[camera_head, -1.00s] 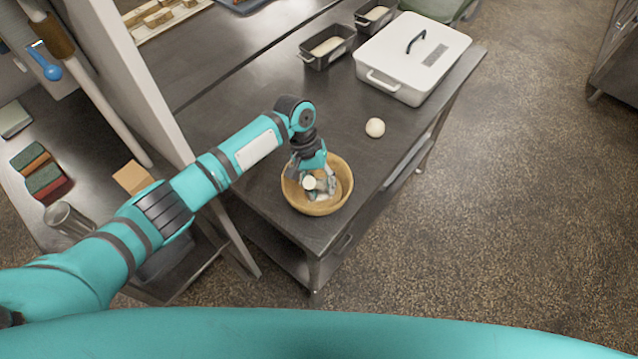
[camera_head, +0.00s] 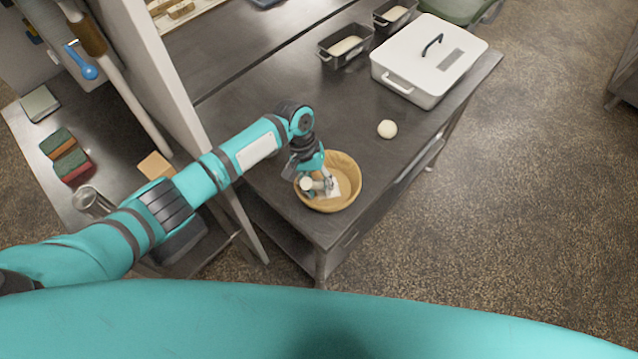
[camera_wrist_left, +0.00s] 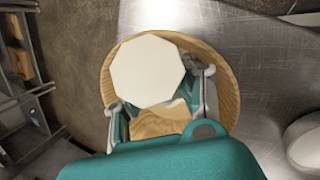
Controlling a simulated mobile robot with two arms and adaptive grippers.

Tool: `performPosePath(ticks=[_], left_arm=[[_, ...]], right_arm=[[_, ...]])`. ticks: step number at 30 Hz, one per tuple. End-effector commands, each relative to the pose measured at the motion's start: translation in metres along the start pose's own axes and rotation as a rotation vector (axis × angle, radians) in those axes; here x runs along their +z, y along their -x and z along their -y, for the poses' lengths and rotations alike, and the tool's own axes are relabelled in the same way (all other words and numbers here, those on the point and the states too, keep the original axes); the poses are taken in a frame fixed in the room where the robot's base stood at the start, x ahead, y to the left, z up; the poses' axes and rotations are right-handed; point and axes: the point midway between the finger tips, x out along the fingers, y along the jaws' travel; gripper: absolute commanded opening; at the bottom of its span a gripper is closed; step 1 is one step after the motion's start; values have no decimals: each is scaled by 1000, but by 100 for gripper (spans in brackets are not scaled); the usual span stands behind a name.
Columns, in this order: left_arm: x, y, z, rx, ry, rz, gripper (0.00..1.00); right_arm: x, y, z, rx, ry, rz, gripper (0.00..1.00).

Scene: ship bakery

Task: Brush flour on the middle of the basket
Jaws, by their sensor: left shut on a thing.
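The round wooden basket (camera_head: 346,170) stands near the front corner of the steel table. In the left wrist view the basket (camera_wrist_left: 228,90) is below my gripper. My left gripper (camera_head: 318,186) is over and inside the basket's rim, to the left of its middle. It is shut on the flour brush, whose pale round handle end (camera_head: 306,184) shows in the head view. In the left wrist view the handle end (camera_wrist_left: 148,70) hides much of the basket. A white patch, bristles or flour, shows beside the fingers; I cannot tell which. My right gripper is not in view.
A dough ball (camera_head: 387,129) lies behind the basket. A white lidded box (camera_head: 425,62) and dark loaf tins (camera_head: 345,46) stand farther back. A side table at left holds sponges (camera_head: 66,155) and a metal cup (camera_head: 92,200). A post (camera_head: 150,75) stands left of the basket.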

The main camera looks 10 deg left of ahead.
Motion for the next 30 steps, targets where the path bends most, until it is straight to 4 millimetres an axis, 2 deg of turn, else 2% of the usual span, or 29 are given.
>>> performPosePath(ticks=[1,2,13,30], left_arm=[[2,11,-4,1,0,1,0],[3,13,-4,1,0,1,0],[7,42,-13,2,0,-2,0],[9,53,-16,2,-1,-2,0]], right_arm=[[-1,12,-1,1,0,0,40],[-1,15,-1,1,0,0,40],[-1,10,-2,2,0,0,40],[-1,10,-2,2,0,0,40]])
